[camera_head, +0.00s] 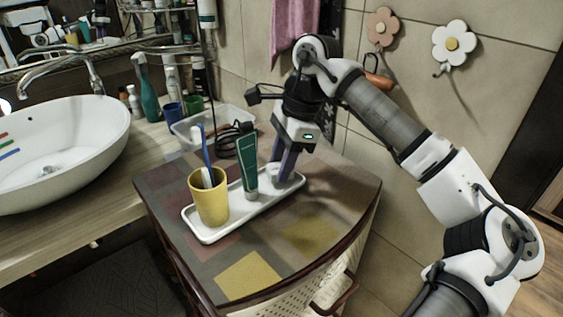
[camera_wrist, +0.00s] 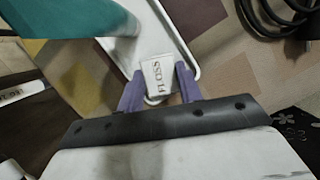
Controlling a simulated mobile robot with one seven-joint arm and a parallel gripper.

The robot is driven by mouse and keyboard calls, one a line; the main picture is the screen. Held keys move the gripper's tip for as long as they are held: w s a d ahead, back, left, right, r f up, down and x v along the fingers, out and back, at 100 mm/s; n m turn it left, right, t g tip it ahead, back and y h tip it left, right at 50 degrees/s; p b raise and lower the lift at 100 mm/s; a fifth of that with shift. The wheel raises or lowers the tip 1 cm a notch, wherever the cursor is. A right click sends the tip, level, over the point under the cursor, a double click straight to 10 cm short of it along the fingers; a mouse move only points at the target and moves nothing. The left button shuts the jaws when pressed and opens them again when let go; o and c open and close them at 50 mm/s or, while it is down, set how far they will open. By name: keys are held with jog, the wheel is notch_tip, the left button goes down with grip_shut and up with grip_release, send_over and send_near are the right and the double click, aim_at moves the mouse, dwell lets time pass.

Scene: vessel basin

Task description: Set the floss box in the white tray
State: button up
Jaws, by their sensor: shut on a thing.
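My gripper (camera_head: 284,168) is shut on the white floss box (camera_wrist: 157,74), with one purple finger on each side of it. The word FLOSS shows on its face in the wrist view. In the head view the floss box (camera_head: 288,181) is partly hidden by the fingers. It is at the far right end of the white tray (camera_head: 243,215), inside the outline of its rim; I cannot tell whether it touches the tray floor. The tray's rim also shows around the box in the wrist view (camera_wrist: 178,38).
A yellow cup (camera_head: 210,203) with toothbrushes stands at the tray's near left end. A green tube (camera_head: 246,163) stands upright in the tray, close left of my gripper. A clear bin (camera_head: 187,137) and black cable (camera_head: 228,143) lie behind. The cabinet top's front right is clear.

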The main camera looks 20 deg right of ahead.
jog(key=shift+f, duration=0.4)
jog(key=shift+f, duration=0.25)
jog(key=o, duration=0.7)
jog(key=shift+r, duration=0.1)
jog(key=shift+c, duration=0.2)
jog(key=v, duration=1.2)
jog(key=shift+r+b, duration=0.15)
jog(key=shift+b, duration=0.2)
